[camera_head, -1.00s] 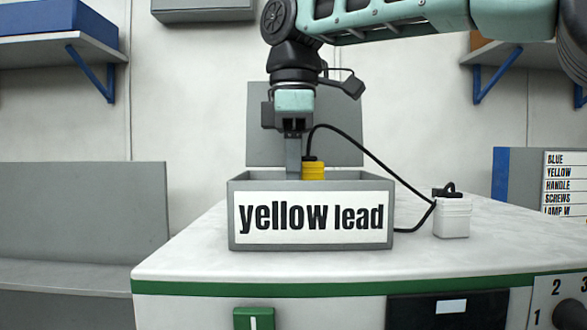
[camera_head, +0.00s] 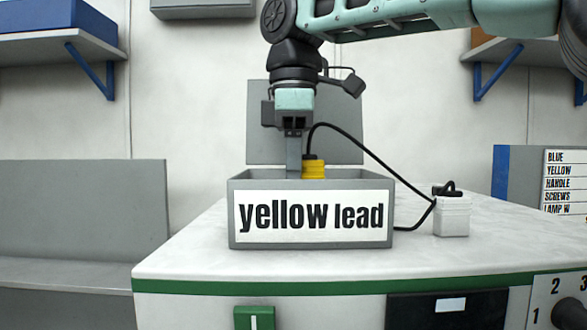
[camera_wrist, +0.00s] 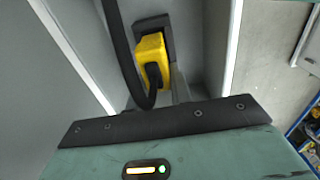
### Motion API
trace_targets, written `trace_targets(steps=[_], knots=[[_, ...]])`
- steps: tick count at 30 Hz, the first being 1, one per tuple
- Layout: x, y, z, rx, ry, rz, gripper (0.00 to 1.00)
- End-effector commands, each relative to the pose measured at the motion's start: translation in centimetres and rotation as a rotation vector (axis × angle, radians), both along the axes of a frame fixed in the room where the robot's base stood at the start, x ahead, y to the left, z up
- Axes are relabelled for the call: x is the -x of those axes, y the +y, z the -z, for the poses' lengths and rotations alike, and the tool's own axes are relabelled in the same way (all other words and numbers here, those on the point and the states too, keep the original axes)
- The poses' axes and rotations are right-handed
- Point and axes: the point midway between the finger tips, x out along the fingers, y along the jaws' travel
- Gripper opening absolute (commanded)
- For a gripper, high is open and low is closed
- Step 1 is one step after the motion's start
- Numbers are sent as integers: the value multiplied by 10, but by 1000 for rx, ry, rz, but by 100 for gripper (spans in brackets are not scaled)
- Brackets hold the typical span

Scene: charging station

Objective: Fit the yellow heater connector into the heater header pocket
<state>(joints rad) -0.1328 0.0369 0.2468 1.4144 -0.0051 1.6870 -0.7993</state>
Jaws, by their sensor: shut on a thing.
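The yellow heater connector (camera_head: 314,170) stands just above the front wall of an open grey box labelled "yellow lead" (camera_head: 311,178), its lower part hidden by that wall. A black cable runs from its top. My gripper (camera_head: 294,165) points down into the box, shut on the connector. In the wrist view the yellow connector (camera_wrist: 150,60) shows against a dark block, with the cable looping beside it. I cannot tell whether that block is part of my gripper. I cannot make out the heater header pocket in either view.
The box's grey lid (camera_head: 345,130) stands raised behind it. The cable runs right to a white block (camera_head: 452,217) on the white worktop (camera_head: 330,262). A labelled grey cabinet (camera_head: 520,185) stands at the right. The worktop in front of the box is clear.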

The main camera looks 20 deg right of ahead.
Motion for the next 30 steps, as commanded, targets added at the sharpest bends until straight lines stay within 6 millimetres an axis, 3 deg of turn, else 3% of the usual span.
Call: trace_targets(steps=[30], knots=[[0,0,10,0,0,0,0]])
